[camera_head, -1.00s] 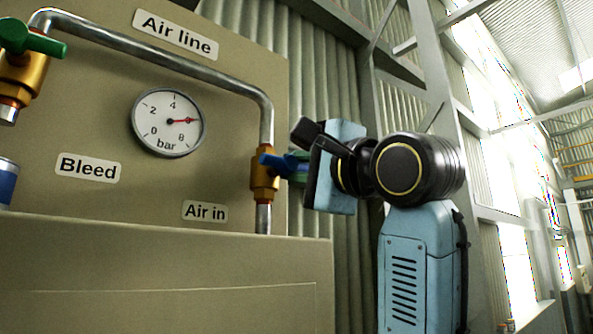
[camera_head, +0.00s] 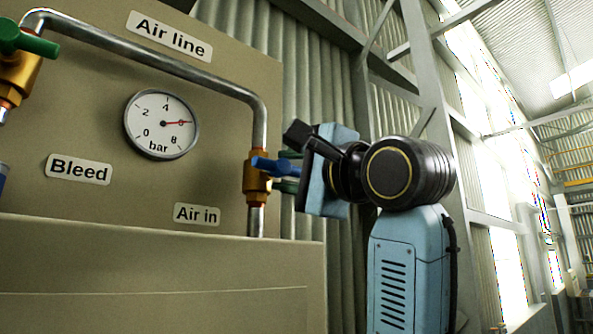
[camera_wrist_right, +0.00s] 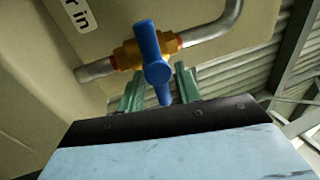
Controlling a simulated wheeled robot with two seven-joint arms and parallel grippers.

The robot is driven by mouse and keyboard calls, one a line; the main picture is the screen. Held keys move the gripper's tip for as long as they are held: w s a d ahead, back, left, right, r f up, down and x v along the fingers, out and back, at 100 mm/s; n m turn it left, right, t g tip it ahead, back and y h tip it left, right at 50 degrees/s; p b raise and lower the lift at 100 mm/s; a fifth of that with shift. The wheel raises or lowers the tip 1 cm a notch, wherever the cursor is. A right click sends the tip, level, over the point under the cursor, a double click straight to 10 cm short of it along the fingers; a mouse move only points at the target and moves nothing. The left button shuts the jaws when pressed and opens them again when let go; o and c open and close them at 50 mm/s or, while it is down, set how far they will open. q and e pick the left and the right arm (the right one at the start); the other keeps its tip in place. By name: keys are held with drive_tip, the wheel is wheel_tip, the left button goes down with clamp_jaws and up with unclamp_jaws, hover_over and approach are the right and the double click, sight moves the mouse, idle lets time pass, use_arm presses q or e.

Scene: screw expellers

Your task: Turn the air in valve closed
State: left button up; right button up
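In the right wrist view the blue handle (camera_wrist_right: 156,72) lies roughly crosswise to the pipe. My right gripper (camera_head: 287,171) is at the handle, coming from the right. In its wrist view, the green fingers (camera_wrist_right: 159,84) stand apart on either side of the handle, with gaps visible between. My left gripper is not in view.
A gauge (camera_head: 161,124) on the panel has its red needle pointing right, past 4. A brass valve with a green handle (camera_head: 28,43) is at the upper left, above the "Bleed" label (camera_head: 79,169). A bent pipe (camera_head: 150,55) joins the valves. A ledge (camera_head: 150,260) juts out below.

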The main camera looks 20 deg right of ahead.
drive_tip(key=b+v, duration=0.4)
drive_tip(key=v, duration=0.9)
drive_tip(key=shift+s, duration=0.2)
